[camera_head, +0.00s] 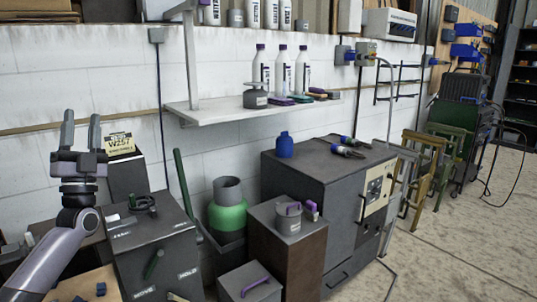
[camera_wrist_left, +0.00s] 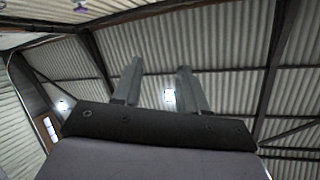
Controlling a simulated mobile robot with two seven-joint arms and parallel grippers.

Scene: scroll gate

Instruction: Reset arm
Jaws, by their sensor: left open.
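My left gripper (camera_head: 81,132) is raised at the left of the head view, fingers pointing up. Its two fingers are apart with nothing between them. In the left wrist view, the same gripper (camera_wrist_left: 157,85) points at the corrugated roof (camera_wrist_left: 230,55) and its lights. My left arm (camera_head: 45,262) comes up from the lower left corner. My right gripper shows in neither view.
A dark box with a lever (camera_head: 155,245) stands below and right of the gripper. A green container (camera_head: 228,215), a brown cabinet (camera_head: 285,255) and a grey machine (camera_head: 325,185) stand along the wall. A shelf (camera_head: 225,112) holds bottles. Open floor (camera_head: 455,245) lies at right.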

